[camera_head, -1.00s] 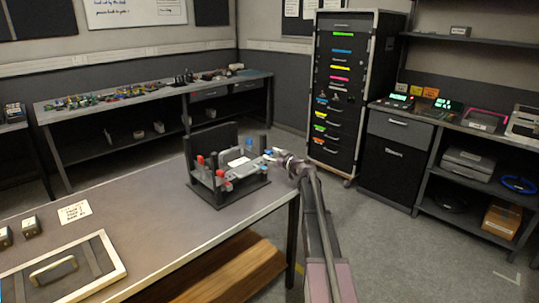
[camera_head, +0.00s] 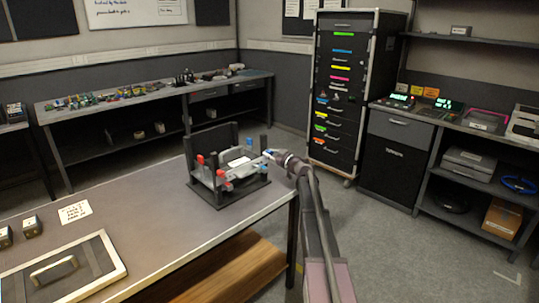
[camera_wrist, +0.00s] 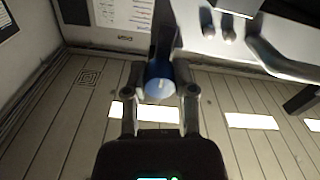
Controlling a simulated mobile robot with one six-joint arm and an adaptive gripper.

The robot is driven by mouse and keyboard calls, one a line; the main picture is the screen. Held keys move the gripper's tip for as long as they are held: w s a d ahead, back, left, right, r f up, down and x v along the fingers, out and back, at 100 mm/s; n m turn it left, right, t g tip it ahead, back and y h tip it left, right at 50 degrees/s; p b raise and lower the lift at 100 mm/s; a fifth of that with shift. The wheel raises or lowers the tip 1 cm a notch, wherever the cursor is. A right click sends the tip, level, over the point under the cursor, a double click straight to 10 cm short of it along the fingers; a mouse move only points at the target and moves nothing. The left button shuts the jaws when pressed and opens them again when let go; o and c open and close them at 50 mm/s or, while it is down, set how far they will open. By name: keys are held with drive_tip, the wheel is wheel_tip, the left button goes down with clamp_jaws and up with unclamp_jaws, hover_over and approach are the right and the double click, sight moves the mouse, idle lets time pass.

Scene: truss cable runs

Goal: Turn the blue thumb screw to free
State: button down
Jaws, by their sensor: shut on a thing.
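The blue thumb screw (camera_wrist: 159,80) is in the middle of the wrist view, with a pale round end bearing a line mark. My gripper (camera_wrist: 160,100) is shut on it, one finger on each side. In the head view my gripper (camera_head: 272,154) is at the right side of a dark fixture (camera_head: 215,198) on the workbench. The screw itself is mostly hidden there by the gripper. Another blue knob (camera_head: 249,142) stands up at the back of the fixture, and red knobs (camera_head: 201,159) show on its left.
The fixture stands near the right end of the workbench (camera_head: 130,220). A framed panel with a handle (camera_head: 55,270) and a paper note (camera_head: 74,212) lie to the left. A tall drawer cabinet (camera_head: 345,90) stands behind.

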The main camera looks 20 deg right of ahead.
drive_tip(key=shift+a+m, duration=0.1)
drive_tip(key=shift+m, duration=0.2)
drive_tip(key=m, duration=0.3)
drive_tip(key=shift+m, duration=1.8)
drive_tip(key=shift+c, duration=2.2)
unclamp_jaws()
drive_tip(key=shift+s, duration=0.1)
drive_tip(key=v, duration=1.2)
